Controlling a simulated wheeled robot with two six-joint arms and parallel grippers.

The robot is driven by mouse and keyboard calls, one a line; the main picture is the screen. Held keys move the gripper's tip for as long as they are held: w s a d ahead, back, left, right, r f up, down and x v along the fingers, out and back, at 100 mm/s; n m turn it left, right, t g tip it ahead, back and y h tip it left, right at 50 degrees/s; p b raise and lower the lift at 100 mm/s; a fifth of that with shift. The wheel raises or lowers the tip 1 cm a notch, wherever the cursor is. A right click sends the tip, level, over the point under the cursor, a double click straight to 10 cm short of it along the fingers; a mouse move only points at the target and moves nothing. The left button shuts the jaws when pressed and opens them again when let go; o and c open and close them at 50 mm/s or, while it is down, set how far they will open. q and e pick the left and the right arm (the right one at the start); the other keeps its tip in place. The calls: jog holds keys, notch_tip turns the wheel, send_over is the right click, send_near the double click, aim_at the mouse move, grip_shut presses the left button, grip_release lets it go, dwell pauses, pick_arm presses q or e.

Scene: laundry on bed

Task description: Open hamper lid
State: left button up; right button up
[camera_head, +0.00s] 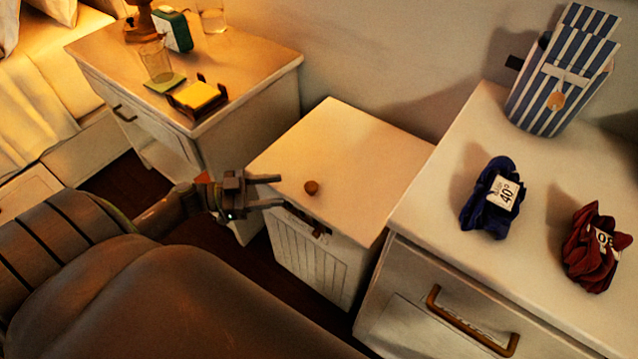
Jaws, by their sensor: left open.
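The hamper (308,257) is a white box with a slatted front, standing between two pieces of furniture. Its flat lid (345,155) lies down over the top, with a round brown knob (311,187) near the front edge. Under the lid's front edge a dark gap shows. My left gripper (280,191) is open and empty, its two fingers pointing right at the lid's front left edge, left of the knob. I cannot tell whether a finger touches the hamper. My right gripper is not in view.
A nightstand (252,84) with glasses, a green clock and a yellow pad stands at the left. A white dresser (455,190) at the right holds a striped bag (562,85), a blue bundle (492,199) and a red bundle (597,248). The bed (40,90) is far left.

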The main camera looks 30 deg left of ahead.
aim_at(319, 192)
pick_arm(q)
jog(key=x, duration=1.1)
jog(key=shift+w+d, duration=0.15)
jog(key=shift+w, duration=0.05)
jog(key=shift+c, duration=0.4)
grip_shut()
